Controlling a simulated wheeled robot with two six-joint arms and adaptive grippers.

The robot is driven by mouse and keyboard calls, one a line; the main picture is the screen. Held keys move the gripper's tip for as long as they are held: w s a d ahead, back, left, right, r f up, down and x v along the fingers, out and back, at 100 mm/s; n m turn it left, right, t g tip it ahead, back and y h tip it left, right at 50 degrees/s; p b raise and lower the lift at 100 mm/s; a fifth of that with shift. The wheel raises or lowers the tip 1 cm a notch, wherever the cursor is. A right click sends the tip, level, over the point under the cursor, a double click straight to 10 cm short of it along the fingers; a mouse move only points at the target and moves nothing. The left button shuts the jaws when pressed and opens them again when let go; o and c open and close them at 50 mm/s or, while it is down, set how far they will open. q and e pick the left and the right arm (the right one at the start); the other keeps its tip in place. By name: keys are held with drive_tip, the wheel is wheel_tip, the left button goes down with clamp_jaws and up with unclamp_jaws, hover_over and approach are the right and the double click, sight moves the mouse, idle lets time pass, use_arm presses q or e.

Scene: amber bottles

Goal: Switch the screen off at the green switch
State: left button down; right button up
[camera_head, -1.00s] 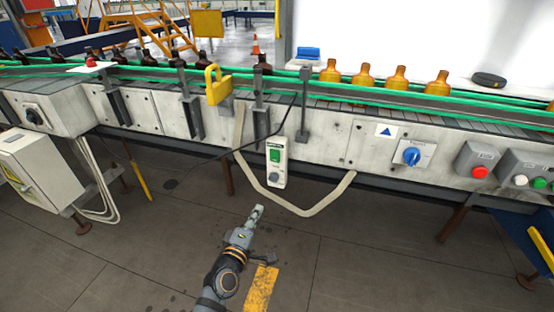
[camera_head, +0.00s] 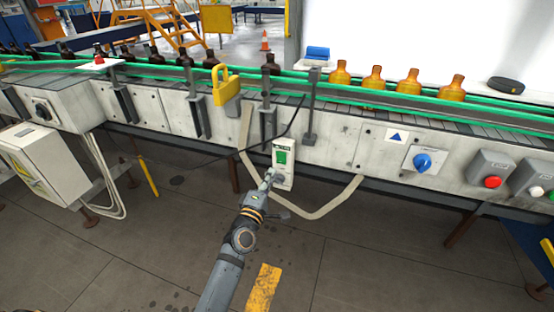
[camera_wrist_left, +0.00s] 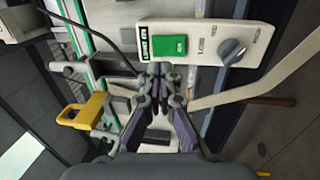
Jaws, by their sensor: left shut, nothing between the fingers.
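The green switch (camera_head: 281,156) sits on the upper part of a white control box (camera_head: 291,173) on the front of the conveyor. A grey knob is below it, partly covered by my gripper in the head view. In the left wrist view the green switch (camera_wrist_left: 170,46) and the knob (camera_wrist_left: 232,51) both show. My left gripper (camera_head: 269,176) is shut and empty, its tips at the lower left of the box. In the wrist view its fingertips (camera_wrist_left: 162,70) lie just beside the green switch; I cannot tell whether they touch. The screen (camera_head: 420,45) behind the amber bottles is bright white. My right gripper is not in view.
Several amber bottles (camera_head: 375,78) stand on the conveyor. A yellow padlock (camera_head: 225,86) hangs on its left. A blue knob (camera_head: 423,162) and a red button (camera_head: 492,182) are to the right. A beige cable (camera_head: 320,207) loops below the box. The floor in front is open.

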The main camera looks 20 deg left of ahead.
sight(280, 155)
use_arm(q)
drive_tip(key=w, duration=0.6)
drive_tip(key=shift+d+r, duration=0.1)
drive_tip(key=shift+r, duration=0.2)
drive_tip(key=shift+w, duration=0.2)
drive_tip(key=shift+w+r+p, duration=0.25)
drive_tip(key=shift+r+p, duration=0.1)
drive_tip(key=shift+f, duration=0.1)
